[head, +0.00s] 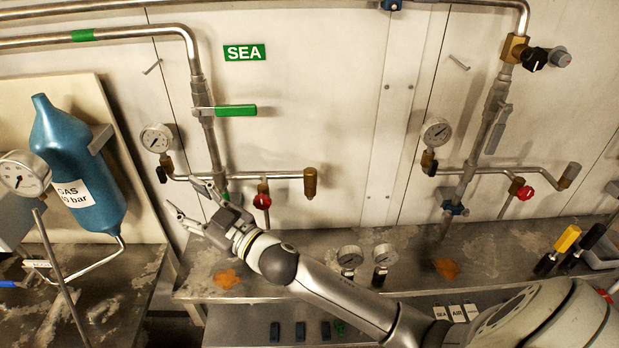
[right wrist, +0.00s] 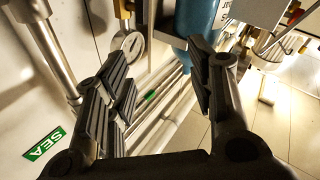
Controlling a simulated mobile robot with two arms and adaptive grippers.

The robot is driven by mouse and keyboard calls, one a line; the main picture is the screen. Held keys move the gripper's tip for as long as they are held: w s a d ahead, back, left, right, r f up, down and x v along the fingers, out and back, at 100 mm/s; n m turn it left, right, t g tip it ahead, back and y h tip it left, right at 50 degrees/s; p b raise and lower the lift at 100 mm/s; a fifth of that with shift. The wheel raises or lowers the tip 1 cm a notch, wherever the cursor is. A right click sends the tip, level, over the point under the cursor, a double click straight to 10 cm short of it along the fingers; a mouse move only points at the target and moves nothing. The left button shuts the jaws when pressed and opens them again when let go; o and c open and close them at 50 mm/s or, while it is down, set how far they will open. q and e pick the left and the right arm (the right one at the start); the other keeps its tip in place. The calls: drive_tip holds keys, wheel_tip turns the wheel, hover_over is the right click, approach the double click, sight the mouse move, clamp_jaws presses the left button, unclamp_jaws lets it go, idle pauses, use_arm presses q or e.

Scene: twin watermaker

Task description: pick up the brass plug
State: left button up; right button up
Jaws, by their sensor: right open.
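No loose brass plug can be made out in either view. A brass end piece (head: 310,182) sits on the end of the left horizontal pipe, and a similar brass-coloured one (head: 569,175) ends the right pipe; I cannot tell whether either is the plug. My right gripper (head: 190,202) is open with nothing between its fingers, in front of the wall left of the left valve pipe. Its spread fingers also show in the right wrist view (right wrist: 165,92). The brass end pieces stand apart from it, to its right. My left gripper is not in view.
A blue gas bottle (head: 78,170) stands at the left. Pressure gauges (head: 157,138) and pipes line the wall. Two loose gauges (head: 350,258) (head: 384,255) stand on the steel bench (head: 300,248), and screwdrivers (head: 556,250) at its right. My right arm crosses the bench.

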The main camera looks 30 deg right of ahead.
drive_tip(key=s+a+r+n+g+y, duration=0.3)
drive_tip(key=a+r+n+g+y, duration=0.3)
drive_tip(key=a+r+n+y, duration=0.3)
wheel_tip(320, 180, up, 3)
drive_tip(key=n+g+h, duration=0.4)
drive_tip(key=g+h, duration=0.8)
drive_tip(key=h, duration=0.5)
hover_over(310, 171)
drive_tip(key=shift+w+a, duration=0.2)
drive_tip(key=shift+a, duration=0.2)
drive_tip(key=shift+s+d+f, duration=0.1)
drive_tip(key=shift+d, duration=0.1)
wheel_tip(310, 171, down, 5)
drive_tip(key=shift+f+p, duration=0.1)
drive_tip(key=shift+p, duration=0.25)
drive_tip(key=f+p, duration=0.1)
drive_tip(key=f, duration=0.2)
drive_tip(key=f+p, duration=0.1)
drive_tip(key=shift+s+d+f+p, duration=0.1)
drive_tip(key=shift+d+f+p, duration=0.15)
drive_tip(key=shift+p, duration=0.1)
drive_tip(key=shift+f, duration=0.35)
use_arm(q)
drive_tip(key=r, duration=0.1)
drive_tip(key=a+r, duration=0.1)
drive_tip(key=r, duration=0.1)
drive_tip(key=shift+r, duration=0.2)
use_arm(e)
drive_tip(key=c, duration=1.1)
